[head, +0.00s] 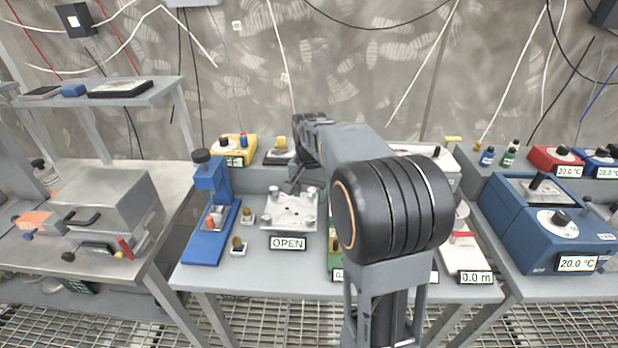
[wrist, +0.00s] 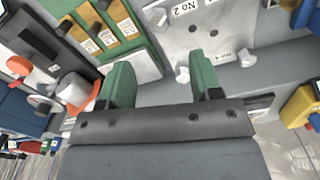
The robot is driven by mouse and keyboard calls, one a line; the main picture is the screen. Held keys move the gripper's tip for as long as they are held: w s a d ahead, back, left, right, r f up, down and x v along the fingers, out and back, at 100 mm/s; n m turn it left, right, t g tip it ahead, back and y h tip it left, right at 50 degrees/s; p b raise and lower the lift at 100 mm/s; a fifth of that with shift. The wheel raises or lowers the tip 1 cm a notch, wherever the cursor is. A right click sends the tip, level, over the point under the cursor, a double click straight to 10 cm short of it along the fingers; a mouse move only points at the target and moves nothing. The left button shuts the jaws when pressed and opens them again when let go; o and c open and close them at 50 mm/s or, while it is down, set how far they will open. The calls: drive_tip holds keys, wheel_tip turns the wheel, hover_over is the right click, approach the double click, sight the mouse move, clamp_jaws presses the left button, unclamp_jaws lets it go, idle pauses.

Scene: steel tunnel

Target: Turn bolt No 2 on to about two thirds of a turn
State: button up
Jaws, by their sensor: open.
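A pale metal plate (head: 290,212) with several bolts stands on the middle bench, behind a sign reading OPEN (head: 288,243). In the wrist view the plate (wrist: 215,35) carries a "No 2" label (wrist: 187,7) at the top edge and a "No 4" label below it. A pale bolt head (wrist: 157,16) sits left of the "No 2" label; whether it is bolt No 2 is not certain. Another bolt head (wrist: 182,74) is lower, close to the right finger. My gripper (wrist: 162,84) is open with green fingers, nothing between them. In the head view it is at the plate's far edge.
A blue press stand (head: 209,215) is left of the plate. A green panel (wrist: 105,32) is left of it in the wrist view. My arm hides part of the bench right of the plate. A blue bath (head: 545,225) is at the right.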

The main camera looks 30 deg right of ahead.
drive_tip(key=shift+r, duration=2.2)
drive_tip(key=s+a+f+n+t+p, duration=0.1)
drive_tip(key=s+a+n, duration=0.3)
drive_tip(key=s, duration=0.4)
drive_tip(key=s+a+n+t+p, duration=0.2)
drive_tip(key=s+a+n+p, duration=0.1)
drive_tip(key=s+a, duration=0.3)
drive_tip(key=shift+s+f+n+t, duration=0.35)
drive_tip(key=shift+s+n, duration=0.45)
drive_tip(key=shift+s, duration=0.45)
